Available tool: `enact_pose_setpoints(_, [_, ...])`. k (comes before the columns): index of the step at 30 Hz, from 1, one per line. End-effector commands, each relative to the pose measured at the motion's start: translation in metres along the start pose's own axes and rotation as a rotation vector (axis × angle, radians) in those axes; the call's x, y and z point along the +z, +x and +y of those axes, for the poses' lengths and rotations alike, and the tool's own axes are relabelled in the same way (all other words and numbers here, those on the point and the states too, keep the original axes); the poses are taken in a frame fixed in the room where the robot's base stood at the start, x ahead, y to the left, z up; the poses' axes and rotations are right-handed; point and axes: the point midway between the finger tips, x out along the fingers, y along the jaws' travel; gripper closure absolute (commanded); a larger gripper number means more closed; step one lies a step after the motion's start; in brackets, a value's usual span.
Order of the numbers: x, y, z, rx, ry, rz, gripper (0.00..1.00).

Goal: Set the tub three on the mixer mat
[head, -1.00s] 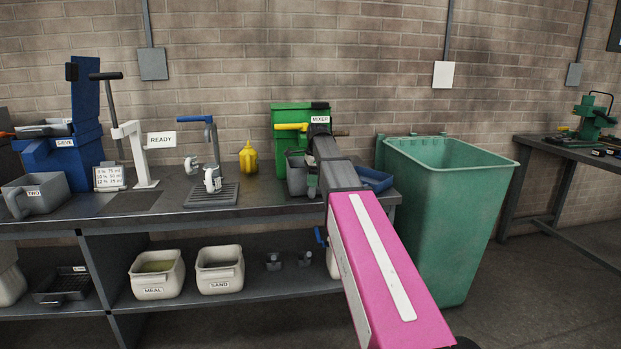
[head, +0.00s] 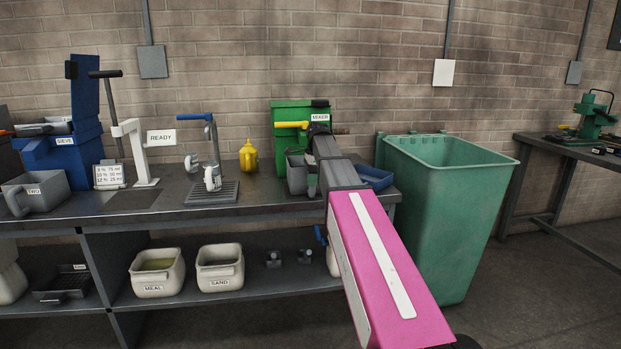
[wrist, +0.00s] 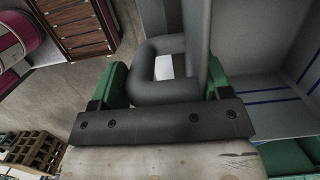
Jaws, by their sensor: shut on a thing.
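A grey tub (head: 297,172) stands upright or is held upright in front of the green mixer (head: 292,116) at the right end of the bench. Its label does not show, so I cannot read its number. My gripper (head: 313,181) is at the tub's right side, partly hidden by my arm. In the wrist view, the green fingers of my gripper (wrist: 164,82) are on both sides of the tub's grey loop handle (wrist: 165,92), shut on it. The mixer mat is hidden behind the tub and my arm. I cannot tell whether the tub touches it.
A blue tray (head: 376,179) lies just right of my gripper. A large green bin (head: 450,215) stands beyond the bench end. A yellow bottle (head: 248,158) and a tap stand (head: 211,165) are to the left. Tub two (head: 38,191) is far left.

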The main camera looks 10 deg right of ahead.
Motion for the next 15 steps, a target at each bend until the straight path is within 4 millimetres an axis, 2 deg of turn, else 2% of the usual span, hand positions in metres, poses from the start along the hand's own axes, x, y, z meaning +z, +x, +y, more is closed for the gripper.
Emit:
enact_pose_setpoints(8, [-0.0003, 0.0021, -0.0002, -0.001, 0.0, 0.0, 1.0])
enact_pose_setpoints(9, [-0.0003, 0.0021, -0.0002, -0.001, 0.0, 0.0, 0.26])
enact_pose_setpoints(11, [-0.0003, 0.0021, -0.0002, -0.001, 0.0, 0.0, 0.06])
enact_pose_setpoints(12, [-0.0003, 0.0021, -0.0002, -0.001, 0.0, 0.0, 0.0])
enact_pose_setpoints(15, [-0.0003, 0.0022, -0.0001, 0.0, 0.0, 0.0, 0.0])
